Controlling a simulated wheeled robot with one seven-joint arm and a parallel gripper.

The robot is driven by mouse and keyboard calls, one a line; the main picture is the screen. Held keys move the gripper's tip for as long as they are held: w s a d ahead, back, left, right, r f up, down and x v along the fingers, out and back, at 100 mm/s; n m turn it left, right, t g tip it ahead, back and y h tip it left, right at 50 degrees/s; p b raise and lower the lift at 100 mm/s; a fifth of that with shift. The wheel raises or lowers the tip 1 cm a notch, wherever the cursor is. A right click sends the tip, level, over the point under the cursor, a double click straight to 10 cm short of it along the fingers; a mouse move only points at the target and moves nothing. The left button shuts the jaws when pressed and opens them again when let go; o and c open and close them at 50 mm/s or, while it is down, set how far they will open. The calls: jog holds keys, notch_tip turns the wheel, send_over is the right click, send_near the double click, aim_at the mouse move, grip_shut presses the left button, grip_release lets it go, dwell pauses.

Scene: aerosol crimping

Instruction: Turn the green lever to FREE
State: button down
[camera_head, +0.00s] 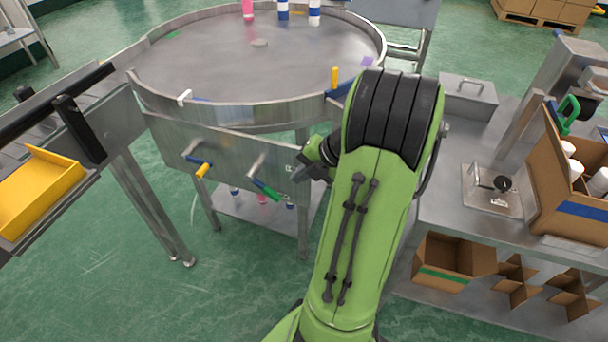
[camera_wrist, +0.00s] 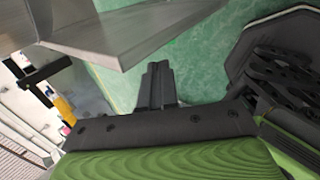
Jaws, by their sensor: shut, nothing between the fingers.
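The green lever (camera_head: 265,190) is on the front metal panel (camera_head: 225,150) below the round table. Its metal arm slants down and left from the panel, and its green grip points down and right. A marking on the panel beside it is partly hidden by my arm and too small to read. My gripper (camera_head: 299,175) is just right of the green grip, seemingly apart from it. In the wrist view my gripper (camera_wrist: 157,72) has its dark fingers together with nothing between them. I cannot make out the green lever in the wrist view.
A yellow-gripped lever (camera_head: 203,170) sits left on the same panel. The round table (camera_head: 210,60) carries several cans at its far edge. A workbench (camera_head: 455,200) with an open cardboard box (camera_head: 562,207) stands at right. A yellow tray (camera_head: 40,190) is at left.

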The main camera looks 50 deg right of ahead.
aim_at(274, 192)
jog(key=b+x, duration=0.2)
jog(key=x, duration=0.7)
jog(key=shift+w+f, duration=0.1)
